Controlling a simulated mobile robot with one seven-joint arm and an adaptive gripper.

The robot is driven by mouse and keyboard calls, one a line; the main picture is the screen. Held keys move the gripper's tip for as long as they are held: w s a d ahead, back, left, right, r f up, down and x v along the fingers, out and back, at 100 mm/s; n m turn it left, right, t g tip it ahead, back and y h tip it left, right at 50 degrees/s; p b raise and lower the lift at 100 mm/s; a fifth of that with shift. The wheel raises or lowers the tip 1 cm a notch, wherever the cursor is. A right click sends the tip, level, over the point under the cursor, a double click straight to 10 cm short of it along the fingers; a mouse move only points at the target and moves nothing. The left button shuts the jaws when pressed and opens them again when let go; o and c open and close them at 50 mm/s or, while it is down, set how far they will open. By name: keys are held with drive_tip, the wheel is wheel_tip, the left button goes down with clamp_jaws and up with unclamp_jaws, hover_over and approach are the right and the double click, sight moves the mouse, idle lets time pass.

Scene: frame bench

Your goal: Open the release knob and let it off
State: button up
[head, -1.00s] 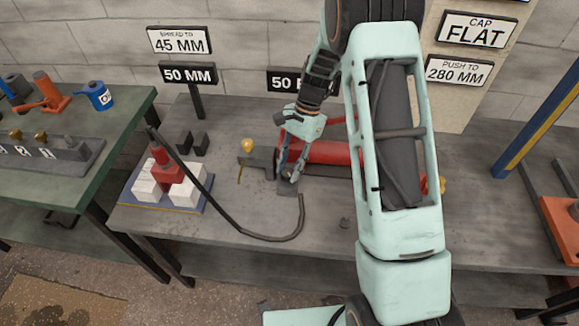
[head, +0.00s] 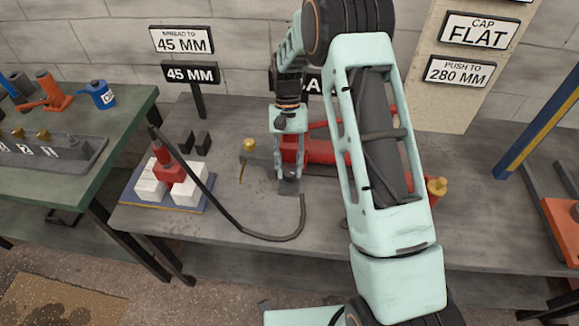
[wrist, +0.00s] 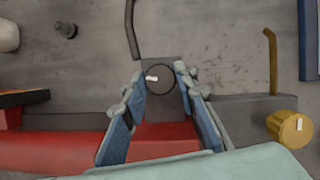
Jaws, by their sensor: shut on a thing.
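The dark round release knob (wrist: 159,79) with a white mark sits at the end of the red hand pump (wrist: 60,150). In the wrist view my gripper (wrist: 159,76) has one fingertip on each side of the knob, shut on it. The white mark points left in that view. In the head view my gripper (head: 288,172) points down at the front of the red pump (head: 320,151), and the knob is largely hidden by the fingers. A brass knob (wrist: 290,127) stands apart to the right in the wrist view.
A black hose (head: 250,235) loops across the bench (head: 330,222). A red spreader (head: 170,168) stands between white blocks (head: 186,194) at left. A sign (head: 190,74) reads 45 MM, below one (head: 181,40) reading SPREAD TO 45 MM. Another brass knob (head: 437,187) is right of my arm.

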idle(0.3)
drive_tip(key=o, duration=1.1)
drive_tip(key=shift+o, duration=0.2)
drive_tip(key=shift+w+r, duration=0.1)
drive_tip(key=shift+r, duration=0.05)
drive_tip(key=v, duration=1.1)
drive_tip(key=shift+r, duration=0.4)
drive_tip(key=shift+w, duration=0.1)
